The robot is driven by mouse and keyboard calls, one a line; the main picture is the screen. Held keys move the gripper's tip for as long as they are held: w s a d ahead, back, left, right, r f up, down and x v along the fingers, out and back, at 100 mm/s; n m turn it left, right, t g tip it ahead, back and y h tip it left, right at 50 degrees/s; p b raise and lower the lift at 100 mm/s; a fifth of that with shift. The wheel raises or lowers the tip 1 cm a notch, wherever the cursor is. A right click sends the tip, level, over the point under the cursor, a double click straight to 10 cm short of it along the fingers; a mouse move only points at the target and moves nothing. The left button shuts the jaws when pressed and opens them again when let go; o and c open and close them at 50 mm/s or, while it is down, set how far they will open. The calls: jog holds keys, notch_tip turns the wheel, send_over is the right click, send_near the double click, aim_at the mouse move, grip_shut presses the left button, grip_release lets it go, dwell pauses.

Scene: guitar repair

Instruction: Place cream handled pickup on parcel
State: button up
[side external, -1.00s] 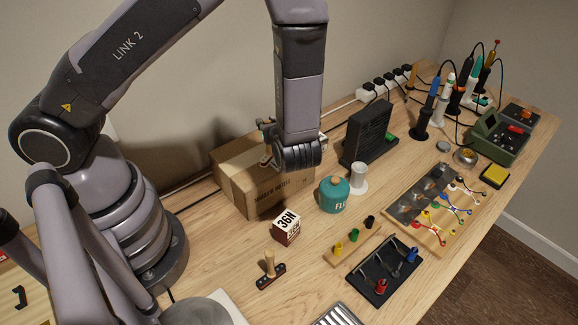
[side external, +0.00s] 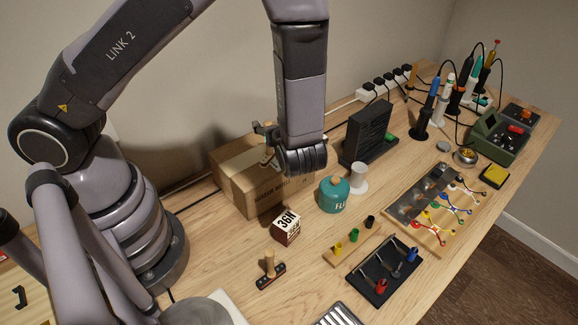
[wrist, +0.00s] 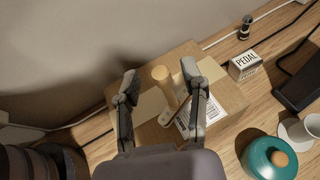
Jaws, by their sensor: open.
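The cream pickup (wrist: 169,121) with its upright wooden handle (wrist: 161,76) is over the top of the cardboard parcel (wrist: 222,92) in the wrist view, and its base appears to rest there. My gripper (wrist: 160,80) is open, with one finger on each side of the handle and visible gaps. In the side view, the parcel (side external: 238,189) stands beside the wall, and my gripper (side external: 267,142) is over its top, partly hidden by my wrist. Only a small bit of the cream pickup shows there.
A dark pickup with a wooden handle (side external: 268,270) lies on the table. A small 36N box (side external: 286,227), a teal flux jar (side external: 333,195) and a white spool (side external: 358,179) stand near the parcel. A black fan-like unit (side external: 369,134) is to its right.

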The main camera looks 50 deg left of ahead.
jog(key=v, duration=1)
jog(key=s+a+r+n+h, duration=0.6)
jog(key=r+n, duration=0.3)
jog(key=n, duration=0.2)
jog(key=s+a+r+n+h, duration=0.6)
jog(key=r+n, duration=0.3)
jog(key=n, duration=0.2)
jog(key=shift+s+r+t, duration=0.3)
jog(key=shift+s+r, duration=0.1)
jog(key=shift+s, duration=0.5)
